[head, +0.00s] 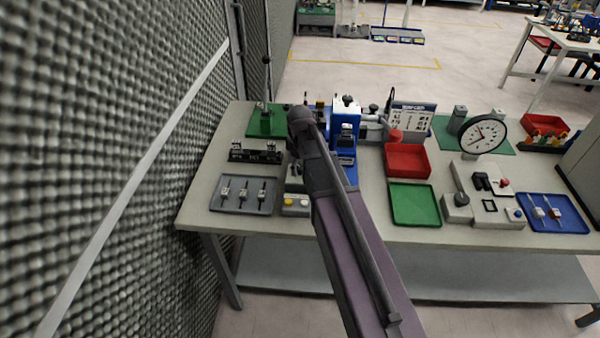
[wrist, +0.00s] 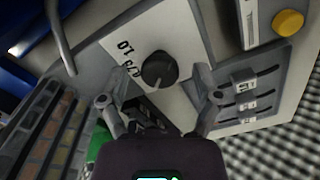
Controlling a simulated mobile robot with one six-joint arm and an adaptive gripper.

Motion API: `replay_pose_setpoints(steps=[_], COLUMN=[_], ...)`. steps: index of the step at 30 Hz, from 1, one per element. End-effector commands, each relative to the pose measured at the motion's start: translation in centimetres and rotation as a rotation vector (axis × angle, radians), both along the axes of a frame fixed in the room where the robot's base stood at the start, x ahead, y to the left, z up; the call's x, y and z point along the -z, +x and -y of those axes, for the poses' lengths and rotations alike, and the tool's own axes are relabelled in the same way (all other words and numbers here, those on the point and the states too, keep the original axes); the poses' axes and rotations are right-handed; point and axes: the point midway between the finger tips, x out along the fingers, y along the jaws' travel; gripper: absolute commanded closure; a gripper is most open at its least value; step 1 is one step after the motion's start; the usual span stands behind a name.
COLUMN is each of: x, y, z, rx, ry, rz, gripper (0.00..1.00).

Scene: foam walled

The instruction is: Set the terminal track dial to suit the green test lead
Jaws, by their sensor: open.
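The dial is a round black knob (wrist: 159,69) on a pale plate (wrist: 184,38) in the wrist view. Printed marks beside it include "10" and another number that I cannot read surely. My gripper (wrist: 161,77) is open, with one finger on each side of the knob. I cannot tell whether the fingers touch it. In the head view my arm hides the knob and most of my gripper. A grey tray (head: 231,207) left of my arm holds three small pieces; it also shows in the wrist view (wrist: 231,128). I cannot make out a green test lead.
A blue machine (head: 346,122) stands close behind my arm. A box with a yellow button (head: 290,201) is near the dial. A black rack (head: 256,154) and a green mat (head: 262,126) lie at left. Red (head: 407,173) and green (head: 414,218) trays stand at right.

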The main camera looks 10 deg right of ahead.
Motion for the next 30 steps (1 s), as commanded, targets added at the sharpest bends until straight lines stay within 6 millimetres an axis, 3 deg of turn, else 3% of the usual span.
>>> replay_pose_setpoints(steps=[17, 20, 26, 30], x=[0.92, 0.93, 0.93, 0.94], y=[0.00, 0.00, -0.01, -0.01], z=[0.00, 0.00, 0.01, 0.00], rx=[0.000, 0.000, 0.000, 0.001], ry=[0.000, 0.000, 0.000, 0.000], rz=[0.000, 0.000, 0.000, 0.000], gripper=[0.18, 0.42, 1.00, 1.00])
